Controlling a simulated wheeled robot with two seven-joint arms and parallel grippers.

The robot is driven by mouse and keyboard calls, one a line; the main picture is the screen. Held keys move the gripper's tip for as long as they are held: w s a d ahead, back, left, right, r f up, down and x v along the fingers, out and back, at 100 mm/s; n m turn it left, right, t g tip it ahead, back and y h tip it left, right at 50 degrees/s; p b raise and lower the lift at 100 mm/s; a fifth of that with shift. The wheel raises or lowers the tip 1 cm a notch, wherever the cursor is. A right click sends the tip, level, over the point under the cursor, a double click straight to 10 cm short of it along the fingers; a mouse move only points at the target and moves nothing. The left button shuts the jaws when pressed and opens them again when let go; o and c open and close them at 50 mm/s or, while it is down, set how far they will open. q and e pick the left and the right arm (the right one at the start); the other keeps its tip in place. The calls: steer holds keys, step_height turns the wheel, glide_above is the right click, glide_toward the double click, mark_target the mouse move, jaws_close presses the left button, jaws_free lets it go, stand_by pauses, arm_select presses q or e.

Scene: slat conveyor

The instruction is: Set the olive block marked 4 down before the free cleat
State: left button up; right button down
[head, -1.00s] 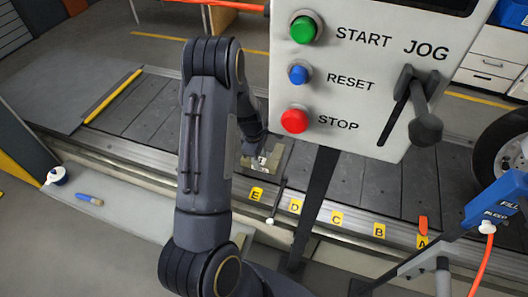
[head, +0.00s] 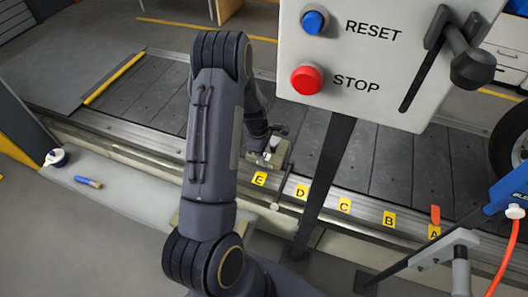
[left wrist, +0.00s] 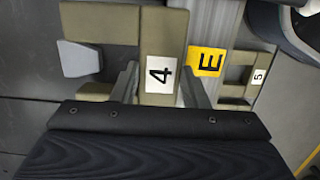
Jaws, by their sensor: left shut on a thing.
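The olive block marked 4 (left wrist: 160,28) is between the two fingers of my left gripper (left wrist: 160,92) in the left wrist view, its white label facing the camera. My left gripper (head: 266,138) is shut on this block (head: 257,159) in the head view, at the near edge of the conveyor by the yellow E tag. Another olive part (left wrist: 100,22) and a light grey wedge (left wrist: 78,58) show beside the block; I cannot tell whether they belong to it. I cannot tell whether the block touches the slats, nor pick out the free cleat. My right gripper is not in view.
The dark slat conveyor (head: 400,165) runs behind a near rail with yellow tags E to A. A control panel (head: 375,60) on a dark post stands right of my left arm. A block marked 5 (left wrist: 235,90) lies beyond the rail. A yellow bar (head: 115,76) lies at left.

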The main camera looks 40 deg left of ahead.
arm_select(q)
steer(key=shift+f+b, duration=0.35)
steer(key=shift+f, duration=0.25)
stand_by(0.6)
steer(key=o, duration=1.4)
steer(key=r, duration=0.2)
steer(key=r+p, duration=0.1)
steer(key=r, duration=0.2)
steer(key=a+r+p, duration=0.1)
steer(key=r, duration=0.1)
steer(key=shift+s+r, duration=0.15)
steer(key=shift+r, duration=0.2)
